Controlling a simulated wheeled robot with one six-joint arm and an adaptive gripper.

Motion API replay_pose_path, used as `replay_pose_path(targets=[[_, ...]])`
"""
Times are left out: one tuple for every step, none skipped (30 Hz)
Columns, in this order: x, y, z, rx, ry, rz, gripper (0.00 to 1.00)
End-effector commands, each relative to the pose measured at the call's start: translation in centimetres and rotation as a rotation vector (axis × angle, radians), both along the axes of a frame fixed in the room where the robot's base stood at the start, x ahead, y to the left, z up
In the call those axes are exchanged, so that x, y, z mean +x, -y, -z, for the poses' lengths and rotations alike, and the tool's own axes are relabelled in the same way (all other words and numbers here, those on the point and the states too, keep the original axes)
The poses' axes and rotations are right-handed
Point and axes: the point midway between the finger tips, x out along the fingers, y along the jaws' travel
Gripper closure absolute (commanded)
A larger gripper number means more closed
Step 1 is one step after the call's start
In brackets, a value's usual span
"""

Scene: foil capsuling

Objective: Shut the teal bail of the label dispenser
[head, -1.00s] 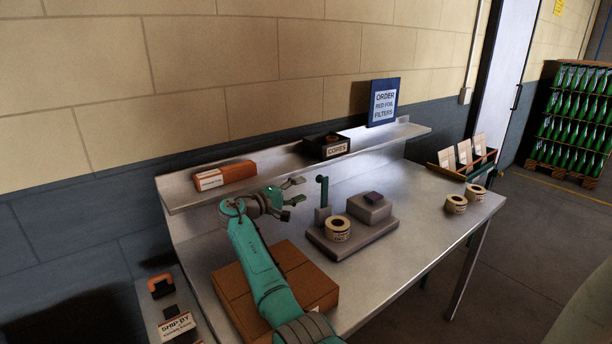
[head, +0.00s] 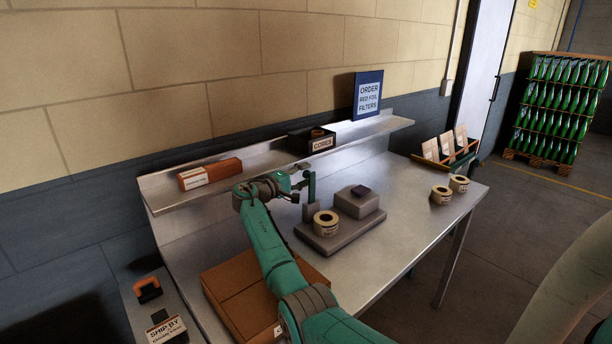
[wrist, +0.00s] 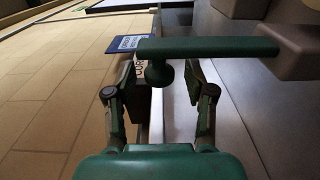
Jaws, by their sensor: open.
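The label dispenser (head: 325,243) stands on the bench as a grey base with a roll of labels (head: 326,223) on it. Its teal bail (head: 311,187) stands upright at the back left of the base. My gripper (head: 298,182) is open, just left of the bail's upper part. In the wrist view the bail (wrist: 210,48) runs across the picture just beyond my open gripper (wrist: 166,90). The bail's round knob (wrist: 161,73) shows between the two fingers, with gaps on both sides. Whether a finger touches the bail cannot be told.
A grey block (head: 357,205) with a dark pad is on the dispenser's right. A cardboard box (head: 235,300) lies below my arm. The shelf behind holds an orange box (head: 210,173) and a cores bin (head: 312,141). Two loose rolls (head: 441,195) sit at the right.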

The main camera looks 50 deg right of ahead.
Motion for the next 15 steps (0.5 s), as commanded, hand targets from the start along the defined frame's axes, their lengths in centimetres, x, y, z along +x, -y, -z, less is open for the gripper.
replay_pose_path(targets=[[-0.13, 0.45, -0.03, 0.0, 0.0, 0.001, 0.46], [-0.17, 0.63, -0.03, 0.0, 0.0, 0.001, 0.46], [-0.21, 0.8, -0.03, 0.0, 0.0, 0.001, 0.46], [-0.23, 0.89, -0.03, 0.0, 0.001, 0.001, 0.46], [-0.24, 0.96, -0.03, 0.0, 0.001, 0.001, 0.46], [-0.25, 1.01, -0.03, 0.0, 0.001, 0.0, 0.46], [-0.26, 1.03, -0.03, 0.0, 0.001, 0.0, 0.46], [-0.26, 1.04, -0.03, 0.0, 0.001, 0.0, 0.46], [-0.26, 1.04, -0.03, 0.0, 0.001, 0.0, 0.46], [-0.26, 1.03, -0.03, 0.0, 0.001, 0.0, 0.46], [-0.26, 1.03, -0.03, 0.0, 0.001, 0.0, 0.46], [-0.26, 1.02, -0.03, 0.0, 0.001, 0.0, 0.46], [-0.26, 1.02, -0.03, 0.0, 0.001, 0.0, 0.46], [-0.25, 1.02, -0.02, 0.0, 0.001, 0.0, 0.53], [-0.25, 1.02, -0.02, 0.0, 0.001, 0.0, 0.63]])
